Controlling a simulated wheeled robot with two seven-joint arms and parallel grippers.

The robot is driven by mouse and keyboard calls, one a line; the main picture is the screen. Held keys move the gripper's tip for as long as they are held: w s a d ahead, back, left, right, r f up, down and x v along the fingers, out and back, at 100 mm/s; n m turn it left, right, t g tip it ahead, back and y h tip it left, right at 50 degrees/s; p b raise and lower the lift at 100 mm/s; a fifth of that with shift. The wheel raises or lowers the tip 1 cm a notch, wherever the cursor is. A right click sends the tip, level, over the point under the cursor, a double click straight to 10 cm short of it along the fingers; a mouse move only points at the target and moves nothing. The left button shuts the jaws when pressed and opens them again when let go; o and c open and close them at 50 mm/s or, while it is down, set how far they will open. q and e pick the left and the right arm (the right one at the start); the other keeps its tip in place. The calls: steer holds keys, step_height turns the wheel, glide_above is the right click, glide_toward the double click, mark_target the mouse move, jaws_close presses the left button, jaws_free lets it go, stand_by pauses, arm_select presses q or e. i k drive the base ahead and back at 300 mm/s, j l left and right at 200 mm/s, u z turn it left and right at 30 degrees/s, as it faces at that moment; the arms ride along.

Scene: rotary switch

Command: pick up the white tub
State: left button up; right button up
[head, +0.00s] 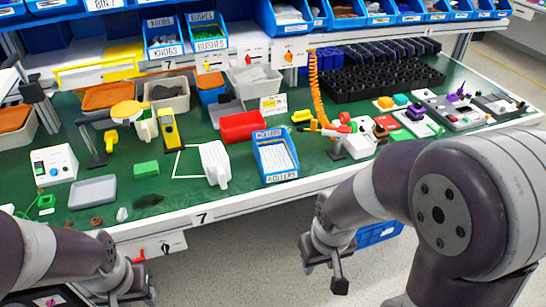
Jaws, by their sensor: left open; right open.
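A white, tub-like container (214,163) stands on the green bench top near its front middle, left of the blue rollers bin. Whiter-grey open tubs also stand farther back: one at the back left (168,96) and one at the back middle (254,80). I cannot tell for sure which one is called the white tub. My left gripper (138,288) is open and empty, low at the bottom left, in front of the bench edge. My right gripper (324,276) is open and empty, below and in front of the bench edge, right of the tub. Neither touches a tub.
A shelf (220,58) with blue bins overhangs the back. The bench's front edge (240,206) is clear.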

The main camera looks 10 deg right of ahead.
mark_target(215, 159)
steer(key=i+j+z, duration=0.2)
steer(key=j, duration=0.25)
steer(key=i+j+z, duration=0.2)
steer(key=j, duration=0.25)
steer(key=i+j+z, duration=0.1)
steer(key=j+z, duration=0.15)
steer(key=j, duration=0.25)
steer(key=i+j+z, duration=0.2)
steer(key=j, duration=0.3)
steer(key=j+z, duration=0.2)
steer(key=j, duration=0.3)
steer(key=k, duration=0.05)
